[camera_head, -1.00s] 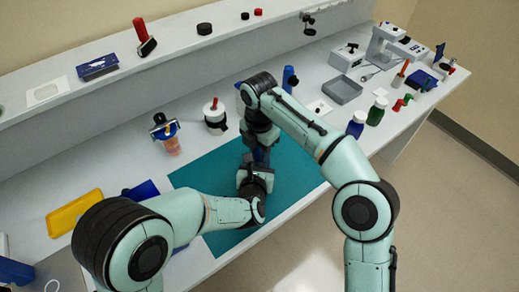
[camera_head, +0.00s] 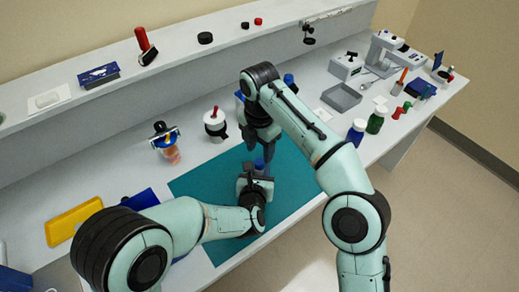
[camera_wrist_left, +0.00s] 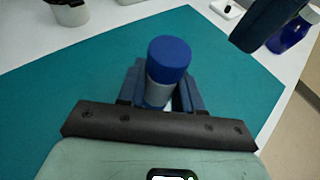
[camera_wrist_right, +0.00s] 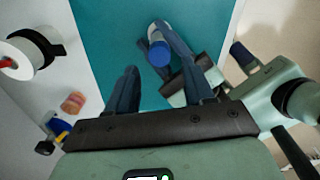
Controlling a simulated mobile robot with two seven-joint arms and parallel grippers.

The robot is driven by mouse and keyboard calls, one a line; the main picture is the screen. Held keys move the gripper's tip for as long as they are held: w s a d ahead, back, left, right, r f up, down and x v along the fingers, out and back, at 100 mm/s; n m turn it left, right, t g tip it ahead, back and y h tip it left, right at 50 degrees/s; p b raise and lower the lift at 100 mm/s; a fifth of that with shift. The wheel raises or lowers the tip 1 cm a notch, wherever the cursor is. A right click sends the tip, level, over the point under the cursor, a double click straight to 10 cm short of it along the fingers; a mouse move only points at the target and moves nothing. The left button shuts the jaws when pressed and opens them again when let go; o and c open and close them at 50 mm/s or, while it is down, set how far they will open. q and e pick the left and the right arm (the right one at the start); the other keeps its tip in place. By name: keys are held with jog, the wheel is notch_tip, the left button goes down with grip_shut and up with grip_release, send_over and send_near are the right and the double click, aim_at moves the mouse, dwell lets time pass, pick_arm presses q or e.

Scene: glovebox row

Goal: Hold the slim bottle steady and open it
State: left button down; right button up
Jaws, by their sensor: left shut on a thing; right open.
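The slim bottle (camera_wrist_left: 158,94) is white with a blue cap (camera_wrist_left: 169,58). It stands upright over the teal mat (camera_wrist_left: 80,90), and the cap sits on top of it. My left gripper (camera_wrist_left: 157,88) is shut on the bottle body below the cap. The cap also shows in the head view (camera_head: 259,163) and the right wrist view (camera_wrist_right: 159,54). My right gripper (camera_head: 262,143) is open and empty, above the bottle and apart from the cap. The bottle's base is hidden by my left gripper.
A white container with a red top (camera_head: 215,124) and an orange-pink item (camera_head: 170,152) stand to the left. A yellow tray (camera_head: 73,220) lies at the front left. A shelf runs behind.

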aim_at(259, 162)
jog(key=m, duration=0.4)
jog(key=f+m, duration=0.1)
jog(key=m, duration=0.1)
jog(key=shift+m+g, duration=0.3)
jog(key=m, duration=0.5)
jog(key=shift+d+r, duration=0.1)
jog(key=shift+d, duration=0.05)
jog(key=shift+r+m, duration=0.1)
jog(key=shift+m, duration=1)
jog(key=m, duration=0.5)
jog(key=shift+r, duration=0.35)
jog(key=shift+r+m, duration=0.2)
jog(key=shift+m, duration=0.9)
jog(key=m, duration=0.2)
jog(key=r+m, duration=0.1)
jog(key=m, duration=0.1)
jog(key=shift+r, duration=0.1)
jog(key=m, duration=0.2)
jog(key=r+m, duration=0.1)
jog(key=m, duration=0.1)
jog(key=shift+a, duration=0.2)
jog(key=shift+f, duration=3.9)
